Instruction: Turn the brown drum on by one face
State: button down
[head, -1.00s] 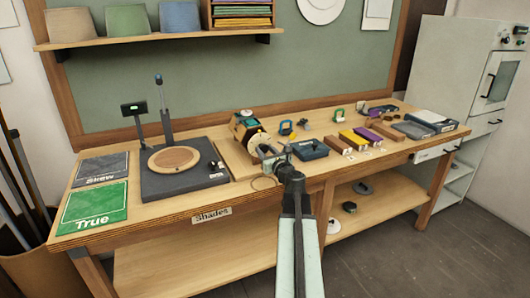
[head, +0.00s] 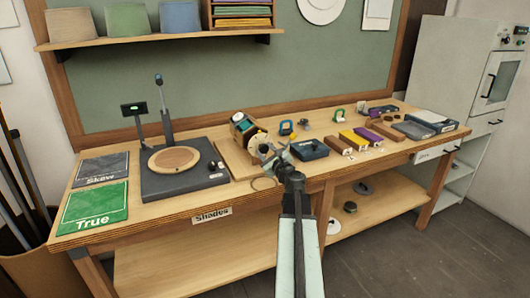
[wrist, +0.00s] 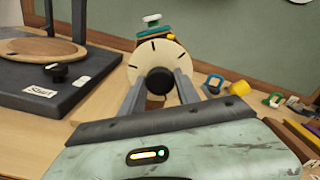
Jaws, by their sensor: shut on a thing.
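The drum (head: 239,119) stands on the bench behind a cream disc (head: 257,138). In the wrist view the cream disc (wrist: 147,60) has dark tick marks and a black knob (wrist: 159,81) at its centre. My gripper (wrist: 158,84) is shut on the black knob, one finger on each side. In the head view my gripper (head: 269,156) is at the bench's front edge, tilted. Above the disc, the drum (wrist: 154,33) shows teal, white and yellow parts; the disc hides most of it.
To the left is a dark base (head: 184,185) with a round wooden plate and a black knob. A dark blue box (head: 309,149) and several coloured blocks lie to the right. Skew and True mats (head: 95,206) lie at the far left. The shelf below is mostly free.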

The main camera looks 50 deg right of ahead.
jog(key=shift+w+n, duration=0.1)
jog(key=shift+n, duration=3)
jog(key=c, duration=0.9)
grip_release()
jog(key=v, duration=0.7)
jog(key=shift+s+a, duration=0.15)
jog(key=shift+s, duration=0.2)
